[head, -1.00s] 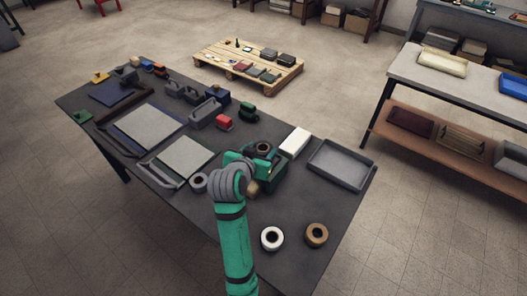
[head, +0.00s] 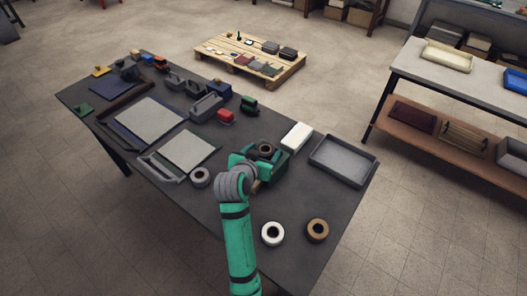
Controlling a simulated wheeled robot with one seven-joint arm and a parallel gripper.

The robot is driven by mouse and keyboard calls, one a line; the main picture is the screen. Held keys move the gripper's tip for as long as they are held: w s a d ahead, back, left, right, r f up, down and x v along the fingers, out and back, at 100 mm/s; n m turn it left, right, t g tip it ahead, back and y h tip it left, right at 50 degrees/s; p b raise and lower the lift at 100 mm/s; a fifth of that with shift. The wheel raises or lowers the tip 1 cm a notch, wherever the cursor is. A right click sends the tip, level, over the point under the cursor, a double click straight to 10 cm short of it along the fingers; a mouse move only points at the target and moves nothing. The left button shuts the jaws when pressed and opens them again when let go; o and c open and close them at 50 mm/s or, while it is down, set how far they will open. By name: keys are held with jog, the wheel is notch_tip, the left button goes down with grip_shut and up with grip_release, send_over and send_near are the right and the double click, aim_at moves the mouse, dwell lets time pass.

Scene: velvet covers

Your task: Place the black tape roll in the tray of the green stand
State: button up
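The green stand (head: 279,168) is on the dark table, right of the table's middle, partly hidden by my arm. A dark tape roll with a tan core (head: 265,148), which looks like the black one, shows at the top of the stand. I cannot tell whether it rests in the tray or is above it. My gripper (head: 250,164) is at the left side of the stand, close to the dark roll. My wrist hides its fingertips, so I cannot tell whether they are open or hold the roll.
A grey roll (head: 200,177), a white roll (head: 272,234) and a brown roll (head: 317,230) lie on the table (head: 225,240). A white box (head: 297,136) and a grey tray (head: 343,161) are right of the stand. A red item (head: 226,116) is behind it.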

jog(key=shift+r, duration=0.1)
jog(key=shift+s+r, duration=0.1)
jog(key=shift+r, duration=0.05)
jog(key=v, duration=1.1)
jog(key=shift+s+r, duration=0.15)
jog(key=shift+s, duration=0.2)
jog(key=shift+a, duration=0.2)
